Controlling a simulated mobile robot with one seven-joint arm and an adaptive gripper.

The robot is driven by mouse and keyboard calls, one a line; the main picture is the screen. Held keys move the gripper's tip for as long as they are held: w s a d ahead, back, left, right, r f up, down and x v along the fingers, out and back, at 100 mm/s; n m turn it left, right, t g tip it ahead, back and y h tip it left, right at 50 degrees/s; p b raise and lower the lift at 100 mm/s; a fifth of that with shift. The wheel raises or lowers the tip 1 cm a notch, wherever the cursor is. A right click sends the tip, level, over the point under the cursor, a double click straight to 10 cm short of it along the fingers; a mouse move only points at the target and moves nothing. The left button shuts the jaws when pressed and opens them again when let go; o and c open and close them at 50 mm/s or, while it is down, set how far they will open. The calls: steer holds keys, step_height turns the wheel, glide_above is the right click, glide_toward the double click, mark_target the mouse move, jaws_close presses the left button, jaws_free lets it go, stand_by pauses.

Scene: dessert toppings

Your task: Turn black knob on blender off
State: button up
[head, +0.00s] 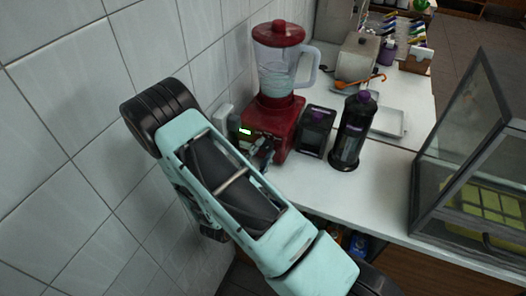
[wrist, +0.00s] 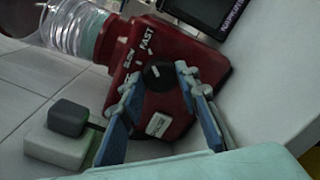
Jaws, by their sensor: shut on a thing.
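The red blender (head: 276,85) stands on the white counter near the tiled wall, with a clear jar, a red lid and a red base. In the wrist view its red base (wrist: 183,102) shows the words SLOW and FAST beside the black knob (wrist: 158,76), with a white label below the knob. My gripper (wrist: 157,80) has one blue finger on each side of the knob and is shut on it. In the head view my gripper (head: 262,152) reaches the front of the base, and the arm and fingers hide the knob.
A black box (head: 316,131) and a dark bottle (head: 351,132) stand just right of the blender. A glass display case (head: 470,150) is at the right. A white wall socket with a black plug (wrist: 68,117) is left of the base. Counter (head: 385,185) before the bottle is clear.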

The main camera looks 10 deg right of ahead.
steer(key=shift+n, duration=0.4)
steer(key=shift+c, duration=0.4)
steer(key=n+b, duration=0.1)
steer(key=n, duration=0.5)
steer(key=shift+n, duration=0.3)
steer(key=n, duration=0.4)
steer(key=shift+n+p, duration=0.3)
steer(key=shift+p, duration=0.1)
steer(key=shift+n+p, duration=0.5)
steer(key=shift+n, duration=1.4)
steer(key=o, duration=1.1)
steer(key=shift+o, duration=0.2)
